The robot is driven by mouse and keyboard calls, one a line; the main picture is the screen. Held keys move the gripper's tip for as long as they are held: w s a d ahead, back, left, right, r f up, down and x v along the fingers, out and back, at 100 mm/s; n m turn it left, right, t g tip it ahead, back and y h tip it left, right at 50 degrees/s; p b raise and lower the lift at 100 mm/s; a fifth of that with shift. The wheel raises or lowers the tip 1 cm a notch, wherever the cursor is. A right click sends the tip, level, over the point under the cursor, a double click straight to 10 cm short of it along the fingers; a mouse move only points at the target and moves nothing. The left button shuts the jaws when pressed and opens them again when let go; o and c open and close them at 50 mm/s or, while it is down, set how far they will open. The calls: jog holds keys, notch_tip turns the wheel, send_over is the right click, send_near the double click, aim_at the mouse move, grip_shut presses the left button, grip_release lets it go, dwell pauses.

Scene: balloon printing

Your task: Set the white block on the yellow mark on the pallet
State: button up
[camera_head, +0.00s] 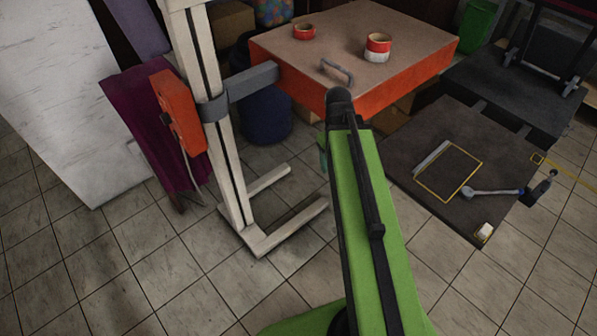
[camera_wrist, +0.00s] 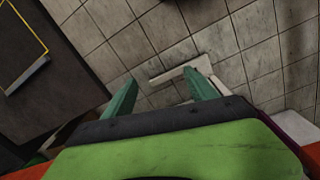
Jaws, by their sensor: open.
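The small white block (camera_head: 484,232) sits at the near right corner of the dark pallet (camera_head: 405,152), outside the yellow mark. The yellow mark (camera_head: 461,182) is a square outline on the pallet; part of it also shows in the wrist view (camera_wrist: 32,33) at the upper left. My gripper (camera_wrist: 160,77) is open and empty, its two green fingers apart above the tiled floor, left of the pallet in the head view. In that view my arm mostly hides it. The white block is not visible in the wrist view.
A pale grey bar (camera_head: 431,158) lies along the mark's left side, and a wrench-like tool (camera_head: 492,192) lies right of it. An orange-sided table (camera_head: 345,45) carries two red rolls and a handle. A white upright stand (camera_head: 228,165) is at left. Tiled floor is clear in front.

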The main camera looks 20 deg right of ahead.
jog(key=a+m, duration=0.1)
jog(key=a, duration=1.6)
jog(key=shift+w+a+y, duration=0.15)
jog(key=shift+w+y, duration=0.25)
jog(key=shift+w, duration=0.05)
